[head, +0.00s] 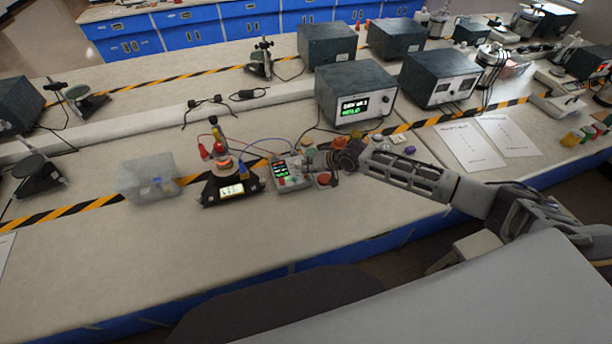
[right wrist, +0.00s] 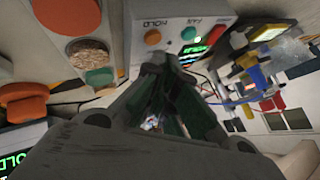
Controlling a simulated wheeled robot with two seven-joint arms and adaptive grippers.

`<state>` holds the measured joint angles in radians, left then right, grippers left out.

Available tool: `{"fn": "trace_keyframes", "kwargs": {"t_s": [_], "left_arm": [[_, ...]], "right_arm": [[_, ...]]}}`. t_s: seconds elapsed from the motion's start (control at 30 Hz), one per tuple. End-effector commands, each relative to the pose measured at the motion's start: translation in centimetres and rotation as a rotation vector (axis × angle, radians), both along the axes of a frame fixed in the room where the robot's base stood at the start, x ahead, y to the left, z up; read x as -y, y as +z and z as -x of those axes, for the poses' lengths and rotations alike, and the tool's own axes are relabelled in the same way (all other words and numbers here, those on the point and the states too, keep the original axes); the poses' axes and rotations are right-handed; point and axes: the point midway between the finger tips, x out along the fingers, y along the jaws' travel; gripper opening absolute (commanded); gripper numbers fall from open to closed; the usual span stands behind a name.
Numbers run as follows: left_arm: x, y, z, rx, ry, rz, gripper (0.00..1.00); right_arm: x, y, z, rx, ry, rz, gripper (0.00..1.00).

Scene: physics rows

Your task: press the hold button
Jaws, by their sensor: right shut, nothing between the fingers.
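A small light-grey meter box (head: 292,178) with a green-lit display stands on the bench in the head view. In the right wrist view its panel (right wrist: 172,14) carries an orange button (right wrist: 152,37) by the word HOLD and a teal button (right wrist: 188,33) beside it. My right gripper (head: 318,160) is at the box's right side. In the wrist view its shut, empty fingers (right wrist: 165,66) end just below the orange button in the picture; I cannot tell whether they touch the panel. My left gripper is not in view.
A dark stand with a small lit screen (head: 231,190) and wires sits left of the box. A clear bin (head: 147,178) is farther left. A large grey instrument (head: 354,92) stands behind.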

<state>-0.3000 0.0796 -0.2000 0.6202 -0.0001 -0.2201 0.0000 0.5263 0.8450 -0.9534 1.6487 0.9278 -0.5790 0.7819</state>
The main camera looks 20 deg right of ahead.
Motion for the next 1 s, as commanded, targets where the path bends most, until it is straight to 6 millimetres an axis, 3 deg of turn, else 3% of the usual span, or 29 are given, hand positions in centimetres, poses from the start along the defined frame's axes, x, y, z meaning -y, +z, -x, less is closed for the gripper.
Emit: {"fn": "trace_keyframes", "kwargs": {"t_s": [0.53,1.0], "left_arm": [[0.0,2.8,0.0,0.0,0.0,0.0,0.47],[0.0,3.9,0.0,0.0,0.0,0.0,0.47]], "right_arm": [[0.0,2.8,0.0,0.0,0.001,-0.001,0.0],[0.0,5.0,0.0,0.0,0.0,0.0,0.0]]}}
